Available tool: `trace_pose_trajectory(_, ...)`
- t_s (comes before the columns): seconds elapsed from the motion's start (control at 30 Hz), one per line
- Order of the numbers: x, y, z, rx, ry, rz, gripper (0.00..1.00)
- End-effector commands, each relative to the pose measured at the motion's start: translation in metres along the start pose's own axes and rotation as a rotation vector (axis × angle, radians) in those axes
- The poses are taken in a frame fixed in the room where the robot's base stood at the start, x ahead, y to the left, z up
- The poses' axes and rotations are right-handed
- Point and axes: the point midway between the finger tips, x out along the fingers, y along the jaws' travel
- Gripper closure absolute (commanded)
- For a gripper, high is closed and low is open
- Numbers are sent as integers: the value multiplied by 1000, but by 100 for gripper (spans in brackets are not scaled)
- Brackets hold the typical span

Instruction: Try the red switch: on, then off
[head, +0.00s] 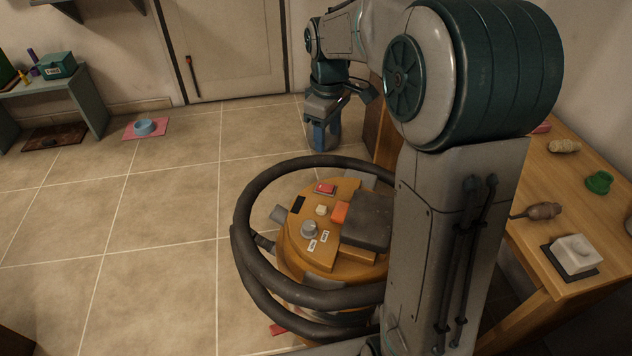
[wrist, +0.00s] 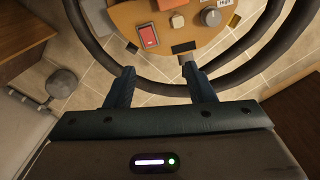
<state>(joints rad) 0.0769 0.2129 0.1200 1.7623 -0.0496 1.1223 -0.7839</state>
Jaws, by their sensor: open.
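The red switch (head: 325,188) is a flat red rocker in a pale frame on top of a round orange machine (head: 288,252). It also shows near the top middle of the wrist view (wrist: 149,36). I cannot tell which way it is set. My gripper (head: 324,143) points down beyond the machine's far side in the head view. In the wrist view its two blue fingers (wrist: 160,70) are apart with nothing between them, and the switch lies ahead of the fingertips, apart from them.
A thick dark hose (head: 244,220) loops around the machine. Beside the switch are an orange block (head: 341,212), a cream knob (head: 321,210), a grey knob (head: 309,229) and a black plate (head: 298,204). A wooden table (head: 535,238) stands right. Floor at left is mostly clear.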

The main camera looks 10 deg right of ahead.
Motion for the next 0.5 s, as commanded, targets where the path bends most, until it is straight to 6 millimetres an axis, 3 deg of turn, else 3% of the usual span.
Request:
trace_pose_trajectory(0.03, 28, 10, -10, -46, -5, -13, 51)
trace_pose_trajectory(0.1, 44, 20, -19, -105, -10, -26, 51)
trace_pose_trajectory(0.3, 67, 34, -32, -195, -14, -47, 51)
trace_pose_trajectory(0.5, 87, 35, -33, -207, -15, -50, 51)
